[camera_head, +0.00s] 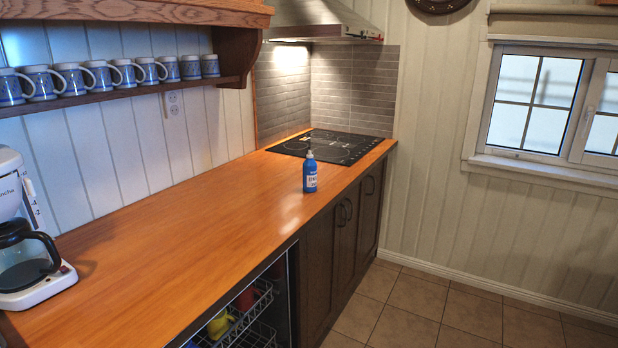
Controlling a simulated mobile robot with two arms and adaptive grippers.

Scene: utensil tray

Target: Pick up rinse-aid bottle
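The rinse-aid bottle (310,176) is small and blue with a white label and a pale grey cap. It stands upright on the orange wooden counter (190,235), near the counter's front edge and just in front of the black cooktop. Nothing touches it and it is fully visible. Neither of my grippers shows in the head view.
A white coffee maker (38,286) stands at the counter's left end. Below the counter, an open dishwasher rack (262,302) holds a few coloured items. Several blue mugs (75,78) line the wall shelf. The cooktop (335,146) is bare. Tiled floor (410,300) is clear at right.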

